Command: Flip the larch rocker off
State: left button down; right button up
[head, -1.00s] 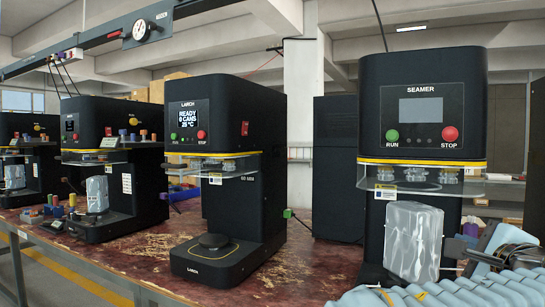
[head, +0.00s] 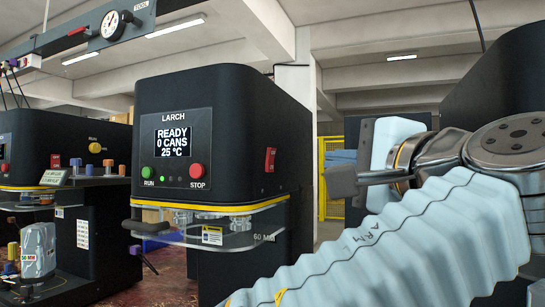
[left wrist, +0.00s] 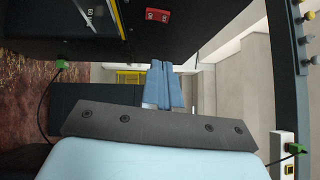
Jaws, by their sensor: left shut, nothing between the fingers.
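The larch machine (head: 235,110) is a black seamer labelled LARCH, with a lit display reading READY, 0 CANS, 25 °C. Its red rocker (head: 270,160) sits on the side face, right of the front panel. The rocker also shows sideways at the top of the left wrist view (left wrist: 157,15); which way it is tipped is too small to tell. My left gripper (head: 345,181) is shut and empty, right of the rocker and apart from it, with its fingers pointing left. My right gripper is not in view.
Green RUN (head: 148,172) and red STOP (head: 197,171) buttons are on the front panel. A clear guard (head: 215,238) juts out below. Another seamer (head: 60,150) stands at left. A dark machine (head: 495,85) stands behind my arm. Open space lies between rocker and gripper.

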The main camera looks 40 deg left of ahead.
pick_arm(q)
jog(key=shift+d, duration=0.1)
jog(key=p, duration=0.1)
send_near(272, 150)
jog(key=w+a, duration=0.4)
jog(key=shift+s+a, duration=0.25)
jog(key=shift+a, duration=0.55)
jog(key=shift+s+a+r, duration=0.1)
jog(key=shift+a+r, duration=0.05)
jog(key=shift+a, duration=0.2)
jog(key=shift+r, duration=0.15)
jog(key=shift+p, duration=0.3)
